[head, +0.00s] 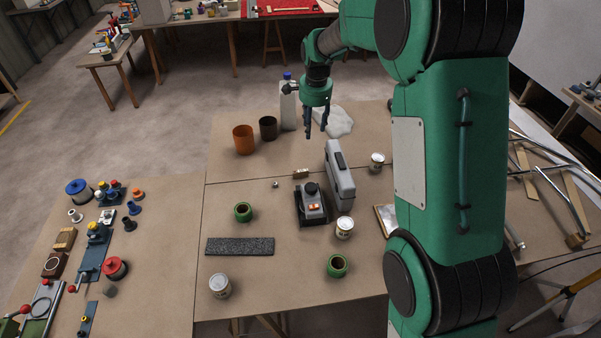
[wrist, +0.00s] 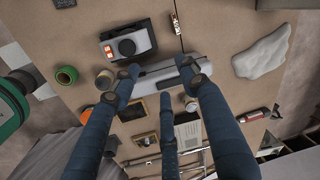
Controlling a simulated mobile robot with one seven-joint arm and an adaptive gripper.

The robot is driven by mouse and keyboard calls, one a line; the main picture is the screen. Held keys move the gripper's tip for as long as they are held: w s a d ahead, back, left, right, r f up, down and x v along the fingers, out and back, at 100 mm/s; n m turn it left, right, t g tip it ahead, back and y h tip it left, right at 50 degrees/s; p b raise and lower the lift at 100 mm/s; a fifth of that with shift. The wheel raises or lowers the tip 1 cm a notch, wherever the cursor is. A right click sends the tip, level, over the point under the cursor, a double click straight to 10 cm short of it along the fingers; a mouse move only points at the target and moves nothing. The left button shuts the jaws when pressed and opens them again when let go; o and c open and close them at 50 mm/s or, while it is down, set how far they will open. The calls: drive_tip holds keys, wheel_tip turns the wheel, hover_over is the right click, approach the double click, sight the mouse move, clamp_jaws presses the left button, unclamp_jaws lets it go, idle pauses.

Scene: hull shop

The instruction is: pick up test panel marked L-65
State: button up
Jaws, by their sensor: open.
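My gripper (head: 316,130) is open and empty, with its blue fingers pointing down above the back of the middle table. Its fingers also show in the wrist view (wrist: 164,76), over a grey case. No marking L-65 is readable in either view. Small framed plates (wrist: 145,139) lie on the table in the wrist view, beside a pale printed sheet (wrist: 188,131); which of these is the test panel I cannot tell. In the head view a framed plate (head: 383,218) is partly hidden behind my arm.
The upright grey case (head: 340,178) stands below and in front of my gripper, next to a dark device (head: 311,205). An orange pot (head: 243,140), a white bottle (head: 288,108) and a pale lump (head: 334,121) are at the back. A dark speckled slab (head: 240,247) lies front left.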

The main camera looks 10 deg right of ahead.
drive_tip(key=w+f+m+p, duration=0.1)
drive_tip(key=w+f, duration=0.2)
drive_tip(key=f, duration=0.3)
drive_tip(key=w+a+f+m+g+p, duration=0.1)
drive_tip(key=w+f+m+p, duration=0.1)
drive_tip(key=w+f, duration=0.2)
drive_tip(key=w+a+f+m+p, duration=0.1)
drive_tip(key=w+f, duration=0.2)
drive_tip(key=f, duration=0.7)
drive_tip(key=shift+w+a+m+g, duration=0.15)
drive_tip(key=shift+w+m+g, duration=0.15)
drive_tip(key=shift+w+m, duration=0.1)
drive_tip(key=shift+s+f, duration=0.1)
hover_over(301, 172)
drive_tip(key=shift+f, duration=4.2)
drive_tip(key=shift+f, duration=2.6)
drive_tip(key=c, duration=1.1)
